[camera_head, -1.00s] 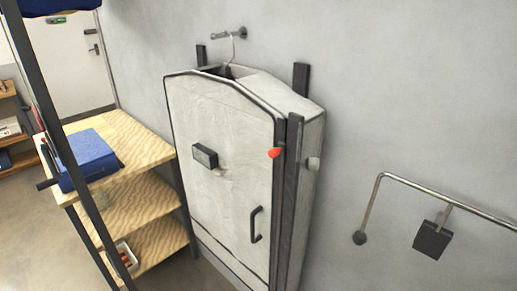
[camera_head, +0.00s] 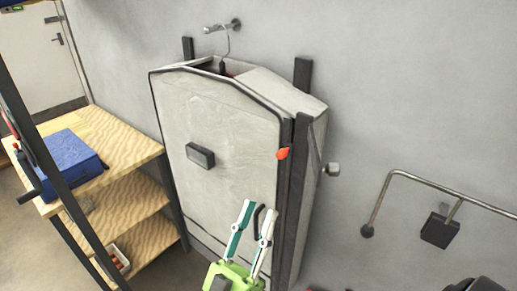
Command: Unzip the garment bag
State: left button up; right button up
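The pale grey garment bag (camera_head: 225,115) hangs upright against the wall, with a dark trim line along its top and right front edge. A red tab (camera_head: 283,153) sits high on the dark strip at that edge. A black loop handle (camera_head: 257,213) is low on the front panel. My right gripper (camera_head: 261,206), green with pale fingers, comes up from below in front of the bag. Its fingers are apart, with the handle showing between them; I cannot tell if they touch it. The handle's lower part is hidden. My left gripper is not in view.
Wooden shelves (camera_head: 130,165) with a blue box (camera_head: 70,160) stand left. A metal rail (camera_head: 450,190) juts from the wall at right. Clear wall lies between rail and bag.

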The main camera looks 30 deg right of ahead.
aim_at(282, 150)
jog(key=p+x, duration=0.6)
jog(key=x, duration=0.7)
jog(key=shift+d+r+p, duration=0.25)
jog(key=shift+p, duration=0.05)
jog(key=shift+f, duration=0.1)
grip_shut()
